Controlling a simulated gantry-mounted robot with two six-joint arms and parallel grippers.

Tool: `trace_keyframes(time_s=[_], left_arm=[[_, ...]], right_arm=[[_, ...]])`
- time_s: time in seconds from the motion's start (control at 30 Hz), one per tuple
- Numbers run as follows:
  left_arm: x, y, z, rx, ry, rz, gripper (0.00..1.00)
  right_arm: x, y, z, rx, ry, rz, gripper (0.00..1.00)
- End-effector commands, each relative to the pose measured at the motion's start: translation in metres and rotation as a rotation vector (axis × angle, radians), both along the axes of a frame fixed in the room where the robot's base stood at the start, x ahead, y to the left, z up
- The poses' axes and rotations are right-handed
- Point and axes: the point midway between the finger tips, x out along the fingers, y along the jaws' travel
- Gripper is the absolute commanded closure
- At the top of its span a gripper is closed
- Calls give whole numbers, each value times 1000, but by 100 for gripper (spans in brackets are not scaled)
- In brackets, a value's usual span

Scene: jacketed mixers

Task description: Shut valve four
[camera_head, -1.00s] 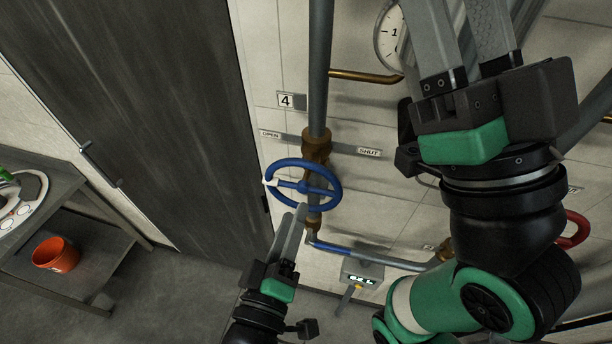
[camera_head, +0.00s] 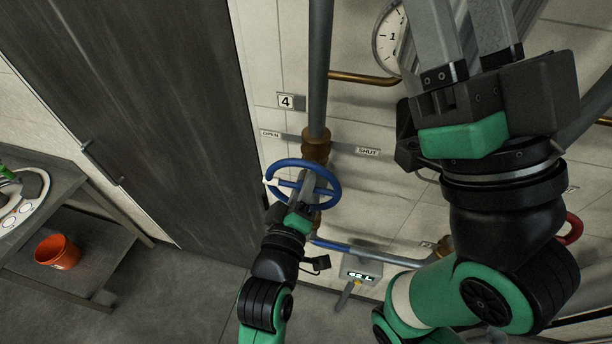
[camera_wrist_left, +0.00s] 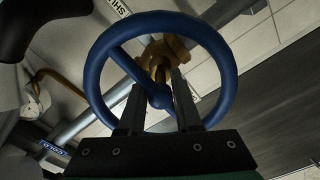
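Valve four is a blue handwheel (camera_head: 334,190) on a brown valve body (camera_head: 315,146), below the sign "4" (camera_head: 286,101). A white mark (camera_head: 268,181) on its rim points left, on the side of the OPEN label (camera_head: 270,134); the SHUT label (camera_head: 367,152) is to the right. My left gripper (camera_head: 308,186) is at the wheel. In the left wrist view the wheel (camera_wrist_left: 228,75) fills the middle, and my left fingers (camera_wrist_left: 158,98) stand apart on either side of the hub, not visibly closed on it. My right gripper (camera_head: 465,35) has its fingers apart and empty; their tips are cut off.
A small digital display box (camera_head: 360,272) hangs below the wheel, beside a grey pipe (camera_head: 380,257). A gauge (camera_head: 388,38) is at the top. A red handwheel (camera_head: 573,229) is partly hidden behind my right arm. A table with an orange bucket (camera_head: 57,252) stands left.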

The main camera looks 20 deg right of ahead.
Motion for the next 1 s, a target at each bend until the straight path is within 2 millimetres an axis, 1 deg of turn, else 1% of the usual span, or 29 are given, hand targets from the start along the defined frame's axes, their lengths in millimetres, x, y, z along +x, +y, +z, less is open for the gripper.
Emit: trace_keyframes(time_s=[0.03,0.1,0.13,1.0], left_arm=[[0,0,-1,1,1,1,83],[0,0,-1,1,0,1,96],[0,0,-1,1,0,1,100],[0,0,-1,1,1,1,100]], right_arm=[[0,0,0,0,0,0,50],[0,0,0,0,0,0,50],[0,0,0,0,0,0,50],[0,0,0,0,0,0,50]])
